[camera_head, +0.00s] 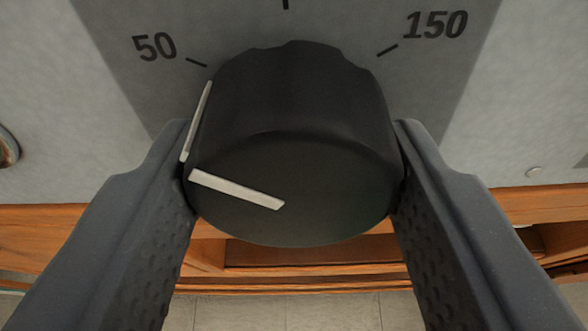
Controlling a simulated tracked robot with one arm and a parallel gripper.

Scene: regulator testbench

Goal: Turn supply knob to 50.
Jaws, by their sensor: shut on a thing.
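The supply knob (295,115) is a large black dial in the middle of the camera_head view, on a grey panel. A white line on its face (236,189) runs to its left edge, and a white line on its side (196,121) runs up towards the panel, its upper end a little below and right of the 50 tick (197,62). The 50 label (155,47) is at upper left and the 150 label (436,24) at upper right. My gripper (294,165) is shut on the knob, one finger on its left side and one on its right.
The grey panel (90,130) fills the upper view. Below are a wooden bench or shelf (60,230) and a tiled floor (290,312).

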